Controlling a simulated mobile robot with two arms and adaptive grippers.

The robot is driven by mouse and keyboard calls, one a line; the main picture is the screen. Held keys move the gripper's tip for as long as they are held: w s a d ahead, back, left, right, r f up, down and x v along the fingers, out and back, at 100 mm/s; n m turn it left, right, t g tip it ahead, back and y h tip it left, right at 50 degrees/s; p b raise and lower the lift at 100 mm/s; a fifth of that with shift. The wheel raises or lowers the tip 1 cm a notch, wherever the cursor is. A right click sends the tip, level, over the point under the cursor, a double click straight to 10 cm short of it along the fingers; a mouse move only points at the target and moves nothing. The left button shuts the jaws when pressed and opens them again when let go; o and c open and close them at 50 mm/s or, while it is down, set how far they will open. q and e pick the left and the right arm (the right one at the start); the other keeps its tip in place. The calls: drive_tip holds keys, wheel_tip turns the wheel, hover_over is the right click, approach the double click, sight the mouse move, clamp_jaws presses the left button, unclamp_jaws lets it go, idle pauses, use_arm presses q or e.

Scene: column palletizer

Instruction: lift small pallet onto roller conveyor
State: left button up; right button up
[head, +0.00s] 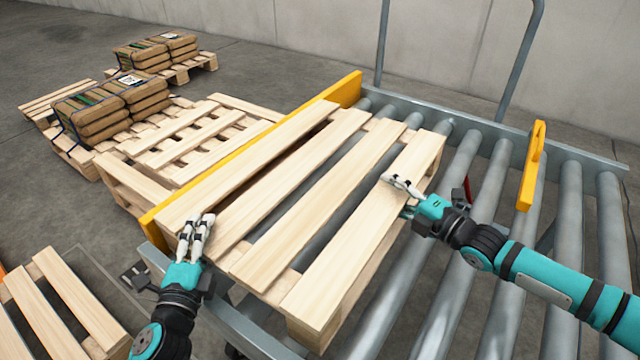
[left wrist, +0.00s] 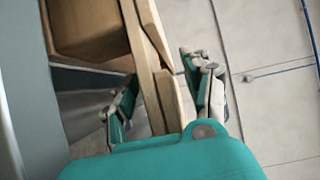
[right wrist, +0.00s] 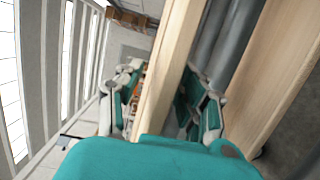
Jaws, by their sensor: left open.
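The small wooden pallet (head: 335,215) lies over the roller conveyor (head: 480,200) in the head view, along the yellow side guide (head: 345,92). Its near end reaches past the conveyor's near frame. My left gripper (head: 195,228) is at the pallet's near left corner; in the left wrist view its open fingers (left wrist: 163,95) stand on either side of a wooden edge (left wrist: 152,70). My right gripper (head: 400,185) is at the pallet's right side; in the right wrist view its fingers (right wrist: 163,100) stand apart around a board (right wrist: 172,70). Finger contact is unclear.
Left of the conveyor stand stacked empty pallets (head: 200,135) and pallets loaded with brown sacks (head: 110,108). Another pallet (head: 60,300) is at the lower left. A yellow stop (head: 531,168) stands right of the pallet. Bare rollers lie to the right.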

use_arm(q)
drive_tip(key=shift+w, duration=0.5)
use_arm(e)
drive_tip(key=shift+w+a, duration=0.35)
drive_tip(key=shift+w, duration=0.05)
use_arm(q)
drive_tip(key=c, duration=0.9)
use_arm(e)
clamp_jaws()
use_arm(q)
clamp_jaws()
drive_tip(key=shift+r, duration=0.3)
use_arm(e)
drive_tip(key=shift+r, duration=0.35)
